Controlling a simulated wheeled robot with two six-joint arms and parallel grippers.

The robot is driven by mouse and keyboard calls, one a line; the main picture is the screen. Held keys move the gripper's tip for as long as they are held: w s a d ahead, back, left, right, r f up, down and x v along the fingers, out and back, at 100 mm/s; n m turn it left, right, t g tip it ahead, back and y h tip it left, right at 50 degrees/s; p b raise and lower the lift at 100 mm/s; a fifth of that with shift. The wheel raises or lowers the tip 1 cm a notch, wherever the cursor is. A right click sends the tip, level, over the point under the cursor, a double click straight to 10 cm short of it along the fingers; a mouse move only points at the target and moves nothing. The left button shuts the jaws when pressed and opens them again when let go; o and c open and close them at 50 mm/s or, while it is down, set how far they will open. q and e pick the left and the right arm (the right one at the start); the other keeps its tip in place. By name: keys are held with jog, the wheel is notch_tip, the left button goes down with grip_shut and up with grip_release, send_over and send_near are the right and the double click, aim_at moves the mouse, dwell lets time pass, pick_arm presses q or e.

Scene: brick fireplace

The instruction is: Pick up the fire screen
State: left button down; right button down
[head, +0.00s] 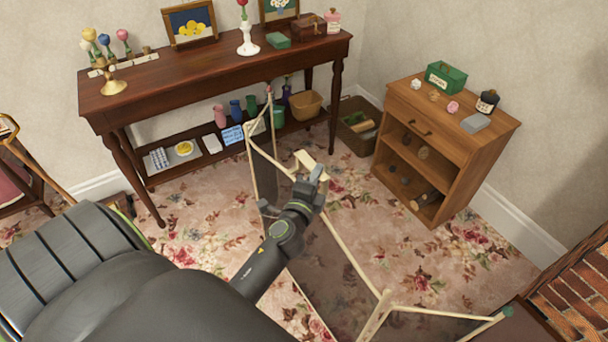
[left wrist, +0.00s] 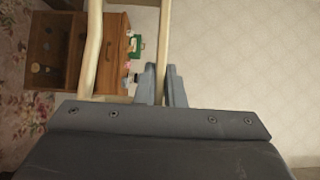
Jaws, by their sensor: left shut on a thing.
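The fire screen (head: 325,272) is a folding screen with a pale wooden frame and dark see-through panels. It stands unfolded across the floral carpet in the head view, from near the long table to the lower right. My left gripper (head: 318,172) is at the top of the screen near its middle, shut on a pale wooden part of the frame. In the left wrist view, the fingers (left wrist: 161,75) are around a pale upright bar (left wrist: 163,35). My arm hides part of the panels. My right gripper is not in view.
A long dark wooden table (head: 215,65) with vases and pictures stands behind the screen. A small wooden cabinet (head: 455,135) stands at the right, with a dark basket (head: 358,140) beside it. A brick hearth (head: 580,292) is at lower right. Carpet before the cabinet is clear.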

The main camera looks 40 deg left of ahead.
pick_arm(q)
notch_tip(320, 180, up, 9)
jog(key=p, duration=0.5)
jog(key=shift+r+p, duration=0.1)
jog(key=shift+p, duration=0.25)
jog(key=shift+r, duration=0.65)
jog(key=shift+p, duration=0.35)
